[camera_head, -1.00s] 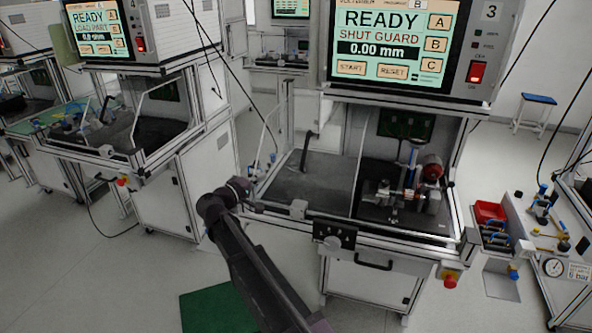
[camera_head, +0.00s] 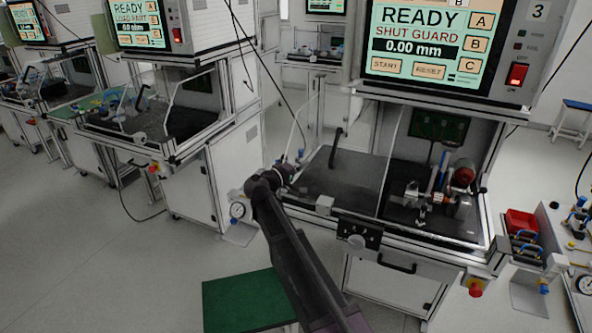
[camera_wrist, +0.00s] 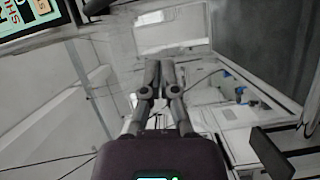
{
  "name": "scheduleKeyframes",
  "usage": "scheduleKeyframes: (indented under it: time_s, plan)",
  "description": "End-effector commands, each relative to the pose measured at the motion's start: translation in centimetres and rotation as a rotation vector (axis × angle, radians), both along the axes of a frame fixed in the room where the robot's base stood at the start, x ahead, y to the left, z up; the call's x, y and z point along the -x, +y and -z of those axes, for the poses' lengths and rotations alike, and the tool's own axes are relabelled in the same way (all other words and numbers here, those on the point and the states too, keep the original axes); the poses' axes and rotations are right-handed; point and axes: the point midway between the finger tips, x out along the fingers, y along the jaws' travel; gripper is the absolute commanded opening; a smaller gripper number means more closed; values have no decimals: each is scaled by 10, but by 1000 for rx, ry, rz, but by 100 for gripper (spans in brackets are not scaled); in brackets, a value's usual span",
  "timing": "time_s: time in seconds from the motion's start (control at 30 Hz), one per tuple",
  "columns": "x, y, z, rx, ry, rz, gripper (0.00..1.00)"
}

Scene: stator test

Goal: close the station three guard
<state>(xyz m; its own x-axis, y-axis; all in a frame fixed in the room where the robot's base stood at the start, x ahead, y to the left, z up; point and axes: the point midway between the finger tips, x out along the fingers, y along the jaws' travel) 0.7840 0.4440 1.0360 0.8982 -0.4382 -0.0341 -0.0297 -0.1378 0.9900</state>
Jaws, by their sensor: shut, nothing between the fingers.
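A thin pale upright edge (camera_head: 391,160) crosses the bay, perhaps part of the clear guard. A black curved handle (camera_head: 336,150) stands at the bay's left side; I cannot tell whether it belongs to the guard. My gripper (camera_head: 287,170) is by the bay's left front corner, partly hidden by my wrist. In the wrist view my gripper (camera_wrist: 160,72) is shut and empty, with its fingers together.
A fixture with a red-ended motor (camera_head: 463,174) stands in the bay's right half. The front rail carries a black control box (camera_head: 358,232). A red bin (camera_head: 521,222) is at right. Another station (camera_head: 150,120) stands left.

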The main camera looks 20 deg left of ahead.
Motion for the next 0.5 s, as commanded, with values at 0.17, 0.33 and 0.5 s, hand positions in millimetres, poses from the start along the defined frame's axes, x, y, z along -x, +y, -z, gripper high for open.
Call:
scheduleKeyframes:
  time_s: [0.17,0.33,0.5]
  plan:
    - [-27,-13,1,0,0,2,0]
    - [-29,-33,4,0,0,1,0]
    - [-26,-49,6,0,0,1,0]
